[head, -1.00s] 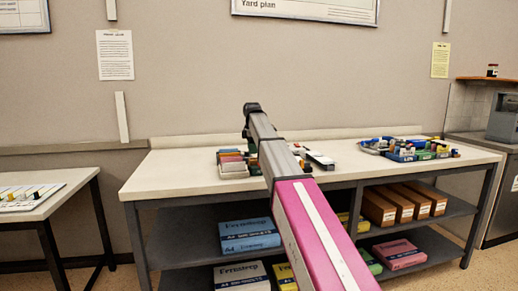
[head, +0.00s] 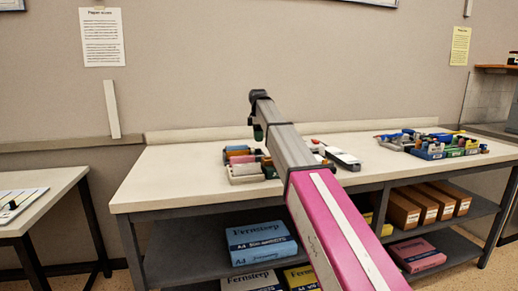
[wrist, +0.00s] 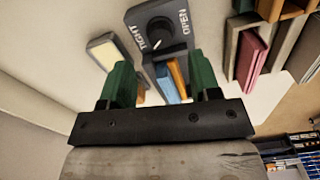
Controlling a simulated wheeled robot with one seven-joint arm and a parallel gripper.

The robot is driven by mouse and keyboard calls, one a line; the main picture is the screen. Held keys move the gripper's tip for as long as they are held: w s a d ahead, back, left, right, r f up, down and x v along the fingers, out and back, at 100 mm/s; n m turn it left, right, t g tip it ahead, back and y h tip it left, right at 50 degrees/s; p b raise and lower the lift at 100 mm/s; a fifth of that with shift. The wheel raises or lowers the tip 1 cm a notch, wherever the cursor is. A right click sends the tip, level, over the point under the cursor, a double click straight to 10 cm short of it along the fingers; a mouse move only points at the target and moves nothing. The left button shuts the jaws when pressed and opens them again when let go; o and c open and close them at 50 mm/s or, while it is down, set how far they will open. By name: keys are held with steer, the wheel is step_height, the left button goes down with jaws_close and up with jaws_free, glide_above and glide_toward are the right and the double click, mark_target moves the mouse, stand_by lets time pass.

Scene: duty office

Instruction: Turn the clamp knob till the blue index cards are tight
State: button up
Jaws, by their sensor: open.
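In the wrist view a dark grey clamp has a round black knob (wrist: 160,31) with a white mark, between the words TIGHT and OPEN. The mark's exact setting is hard to read. Below the knob, blue cards (wrist: 167,88) stand beside orange ones, partly hidden by my gripper. My gripper (wrist: 160,75) is open, its two green fingers apart and pointing toward the clamp, with the cards showing between them. I see no contact with the knob. In the head view my gripper (head: 258,131) hangs above the worktop near its back; the clamp cannot be clearly made out there.
A grey device with a pale yellow panel (wrist: 105,53) lies left of the clamp. On the worktop (head: 170,178) stand a rack of coloured items (head: 245,170) and blue bins (head: 428,152) at the right. The worktop's left part is clear. A smaller table (head: 50,190) stands left.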

mark_target(258, 151)
step_height(258, 151, down, 6)
steer(key=shift+r, duration=0.1)
stand_by(0.4)
steer(key=c, duration=0.9)
